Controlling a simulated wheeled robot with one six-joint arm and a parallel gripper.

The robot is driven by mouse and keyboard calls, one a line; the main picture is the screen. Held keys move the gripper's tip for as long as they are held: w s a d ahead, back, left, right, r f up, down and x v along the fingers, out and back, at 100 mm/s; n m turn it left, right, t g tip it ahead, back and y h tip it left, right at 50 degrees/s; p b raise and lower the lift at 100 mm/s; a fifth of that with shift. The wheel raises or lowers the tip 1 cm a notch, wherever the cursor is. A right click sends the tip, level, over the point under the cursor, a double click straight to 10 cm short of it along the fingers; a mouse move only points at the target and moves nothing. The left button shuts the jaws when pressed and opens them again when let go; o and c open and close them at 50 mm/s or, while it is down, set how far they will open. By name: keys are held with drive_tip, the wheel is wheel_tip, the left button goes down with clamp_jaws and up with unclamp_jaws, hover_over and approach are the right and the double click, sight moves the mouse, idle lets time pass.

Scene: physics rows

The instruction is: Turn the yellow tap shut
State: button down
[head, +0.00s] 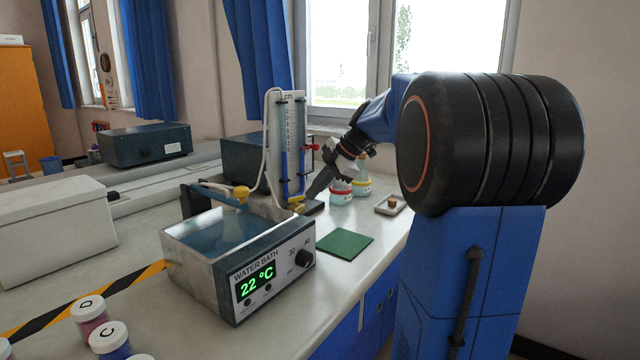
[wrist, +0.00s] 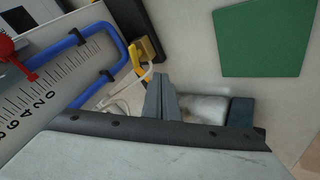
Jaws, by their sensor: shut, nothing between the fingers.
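The yellow tap (head: 297,201) is at the foot of the upright scale panel (head: 289,145) with blue tubing, just behind the water bath. In the wrist view the tap's yellow lever (wrist: 136,62) shows beside a brass-coloured block. My gripper (head: 312,193) reaches down from the right, its fingertips close to the tap. In the wrist view my gripper (wrist: 161,82) is shut and empty, with the lever just up and left of the tips. I cannot tell whether they touch.
The water bath (head: 275,275) reading 22 °C stands in front. A green mat (head: 345,243) lies to its right. Flasks (head: 342,192) and a small tray (head: 391,207) stand behind my gripper. A red knob (wrist: 8,48) and blue tube (wrist: 95,35) are near the scale.

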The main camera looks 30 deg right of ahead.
sight(301, 197)
drive_tip(key=x, duration=0.4)
drive_tip(key=shift+w+a+f, duration=0.15)
drive_tip(key=shift+f, duration=0.2)
drive_tip(key=w, duration=0.3)
drive_tip(key=shift+w+r, duration=0.1)
drive_tip(key=shift+w, duration=0.4)
drive_tip(key=shift+a+m+t+h, duration=0.25)
drive_tip(key=shift+m+h, duration=0.25)
drive_tip(key=shift+m, duration=0.4)
drive_tip(key=shift+w+a+m+t+h, duration=0.1)
drive_tip(key=shift+a+m+t+h, duration=0.1)
drive_tip(key=shift+m+h, duration=0.4)
drive_tip(key=shift+w+a+m+t+h, duration=0.15)
drive_tip(key=shift+m+h, duration=0.15)
drive_tip(key=shift+m, duration=0.5)
drive_tip(key=shift+w, duration=0.1)
drive_tip(key=shift+w+a, duration=0.4)
idle(0.3)
